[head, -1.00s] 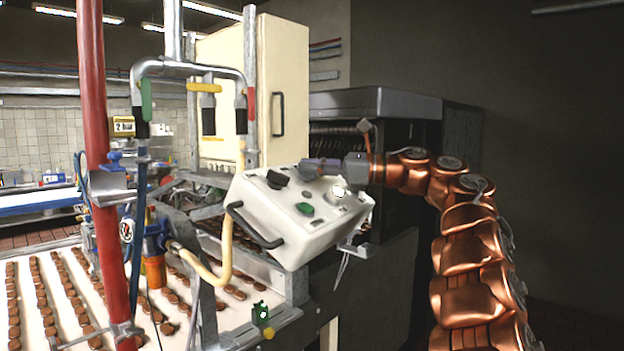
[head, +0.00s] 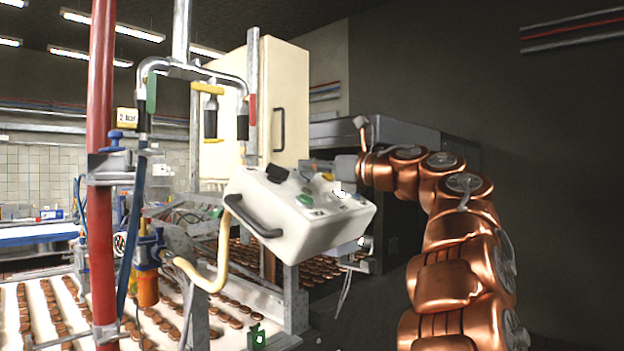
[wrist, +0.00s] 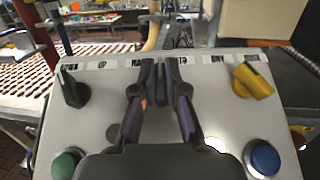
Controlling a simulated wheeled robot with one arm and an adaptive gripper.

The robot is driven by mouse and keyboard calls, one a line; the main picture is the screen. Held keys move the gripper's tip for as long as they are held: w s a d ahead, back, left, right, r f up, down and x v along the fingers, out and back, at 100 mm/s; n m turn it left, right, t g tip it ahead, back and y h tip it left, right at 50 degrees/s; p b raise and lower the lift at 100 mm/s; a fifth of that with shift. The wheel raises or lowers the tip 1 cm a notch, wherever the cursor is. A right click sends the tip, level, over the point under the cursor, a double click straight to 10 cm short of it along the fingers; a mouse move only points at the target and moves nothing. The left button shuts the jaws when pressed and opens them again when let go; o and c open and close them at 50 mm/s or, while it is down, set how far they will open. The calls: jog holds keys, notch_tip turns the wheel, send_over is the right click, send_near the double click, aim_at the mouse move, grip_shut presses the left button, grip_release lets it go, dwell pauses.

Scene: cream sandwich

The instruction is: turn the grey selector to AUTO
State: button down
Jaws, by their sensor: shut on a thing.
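A light grey control box (head: 290,225) is mounted at an angle on the line's frame, with its sloped panel (wrist: 100,100) filling the wrist view. In the wrist view, my gripper's fingers (wrist: 161,78) are closed around a narrow dark grey piece at the panel's upper middle, seemingly the grey selector (wrist: 161,72). The fingers hide most of it, so its pointing direction cannot be told. In the head view, my gripper (head: 320,168) reaches over the panel from the right, partly hidden. Labels line the panel's far edge; I cannot read AUTO.
A black selector (wrist: 74,88) stands left of the fingers and a yellow selector (wrist: 253,81) right. A green button (wrist: 65,165) and a blue button (wrist: 264,158) are nearer. A black handle (head: 255,222) is on the box's front. A red post (head: 102,200) stands left.

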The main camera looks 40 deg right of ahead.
jog(key=m+h, duration=0.4)
jog(key=shift+a+r+t, duration=0.15)
jog(key=shift+t, duration=0.25)
jog(key=shift+m+h+p, duration=0.9)
jog(key=shift+m+h, duration=0.9)
jog(key=shift+m+h+p, duration=0.3)
jog(key=shift+p, duration=0.05)
jog(key=c, duration=1.2)
grip_release()
jog(key=shift+s, duration=0.1)
